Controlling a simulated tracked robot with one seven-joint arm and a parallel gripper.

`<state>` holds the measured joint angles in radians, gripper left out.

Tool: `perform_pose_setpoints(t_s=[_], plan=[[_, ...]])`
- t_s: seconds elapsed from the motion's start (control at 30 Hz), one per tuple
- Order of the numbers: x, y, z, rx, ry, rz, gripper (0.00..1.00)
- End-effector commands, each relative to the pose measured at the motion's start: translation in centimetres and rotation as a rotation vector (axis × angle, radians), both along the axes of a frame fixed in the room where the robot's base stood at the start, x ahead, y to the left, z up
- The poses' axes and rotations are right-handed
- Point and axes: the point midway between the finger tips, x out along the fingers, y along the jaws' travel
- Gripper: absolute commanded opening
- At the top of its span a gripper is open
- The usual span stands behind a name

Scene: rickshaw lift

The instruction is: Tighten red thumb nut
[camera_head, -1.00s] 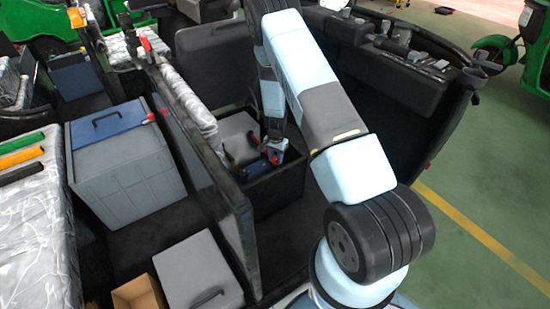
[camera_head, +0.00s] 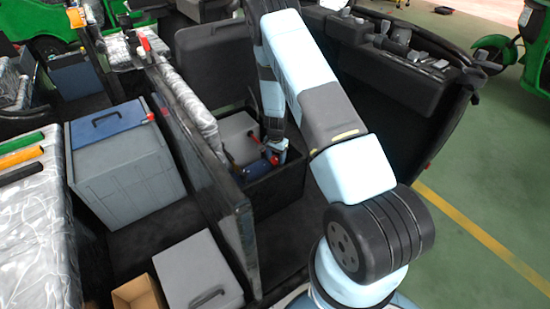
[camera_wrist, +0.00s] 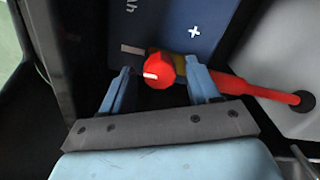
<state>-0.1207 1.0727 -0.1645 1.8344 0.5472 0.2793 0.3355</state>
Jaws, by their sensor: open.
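The red thumb nut (camera_wrist: 158,70) sits at the edge of a dark blue battery top marked with a plus sign, with a white line on its face. In the wrist view my gripper (camera_wrist: 163,84) is open, its two blue fingers on either side of the nut with gaps showing. A brass-coloured piece (camera_wrist: 180,65) shows just right of the nut. In the head view my gripper (camera_head: 275,152) reaches down into the black battery box (camera_head: 277,190); the nut is hard to make out there.
A red cable (camera_wrist: 260,91) runs right from the terminal to a grey surface. A dark upright panel (camera_head: 215,165) stands close left of the box. A grey battery box with a blue lid (camera_head: 108,124) stands further left.

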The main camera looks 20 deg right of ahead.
Motion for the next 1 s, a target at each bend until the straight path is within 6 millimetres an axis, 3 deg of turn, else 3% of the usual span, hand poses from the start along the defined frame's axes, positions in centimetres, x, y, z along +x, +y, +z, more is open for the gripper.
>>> perform_pose_setpoints(t_s=[0.27, 0.8, 1.0], plan=[[0.1, 0.0, 1.3, 0.000, -0.001, 0.001, 0.61], [0.0, 0.1, 10.7, 0.000, -0.003, 0.001, 0.61], [0.0, 0.0, 12.9, -0.001, -0.001, 0.001, 0.61]])
